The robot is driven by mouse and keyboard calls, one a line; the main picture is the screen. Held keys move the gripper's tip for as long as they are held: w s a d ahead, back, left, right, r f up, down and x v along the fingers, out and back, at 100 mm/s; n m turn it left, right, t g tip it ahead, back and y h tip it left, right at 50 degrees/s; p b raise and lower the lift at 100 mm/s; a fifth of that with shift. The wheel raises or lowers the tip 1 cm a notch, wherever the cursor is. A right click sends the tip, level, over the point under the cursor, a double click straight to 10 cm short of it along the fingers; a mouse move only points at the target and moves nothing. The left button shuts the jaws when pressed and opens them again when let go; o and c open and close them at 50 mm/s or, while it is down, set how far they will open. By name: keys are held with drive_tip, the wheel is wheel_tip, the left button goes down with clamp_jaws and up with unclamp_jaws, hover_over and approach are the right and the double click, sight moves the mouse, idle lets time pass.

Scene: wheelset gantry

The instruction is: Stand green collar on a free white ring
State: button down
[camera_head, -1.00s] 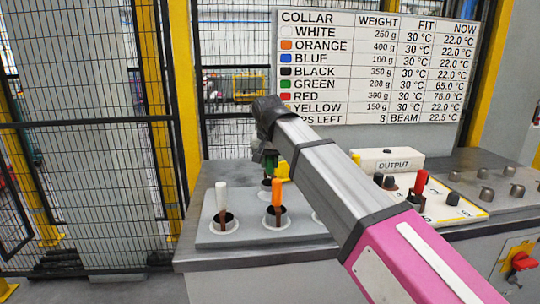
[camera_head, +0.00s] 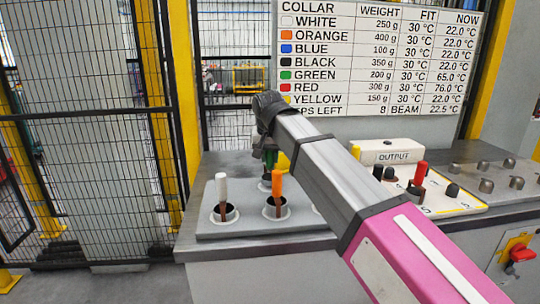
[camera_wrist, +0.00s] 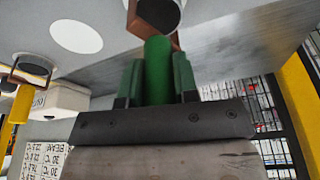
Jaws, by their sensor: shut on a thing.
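The green collar (camera_wrist: 158,70) is upright by its green handle between my gripper's fingers (camera_wrist: 157,85), which are shut on it. Its brown fork and dark ring (camera_wrist: 158,12) show at the top edge of the wrist view. In the head view, the green handle (camera_head: 269,156) hangs over the back of the grey plate (camera_head: 290,236). I cannot tell whether its base touches the plate. A bare white ring (camera_wrist: 76,36) lies beside it in the wrist view. Another white ring (camera_head: 318,210) is mostly hidden by my arm.
White (camera_head: 222,190) and orange (camera_head: 277,184) collars stand on the front rings. A yellow-handled collar (camera_wrist: 33,66) stands farther along the plate. A mesh fence (camera_head: 90,150) is at left.

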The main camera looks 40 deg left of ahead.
drive_tip(key=shift+f, duration=0.65)
drive_tip(key=c, duration=0.8)
unclamp_jaws()
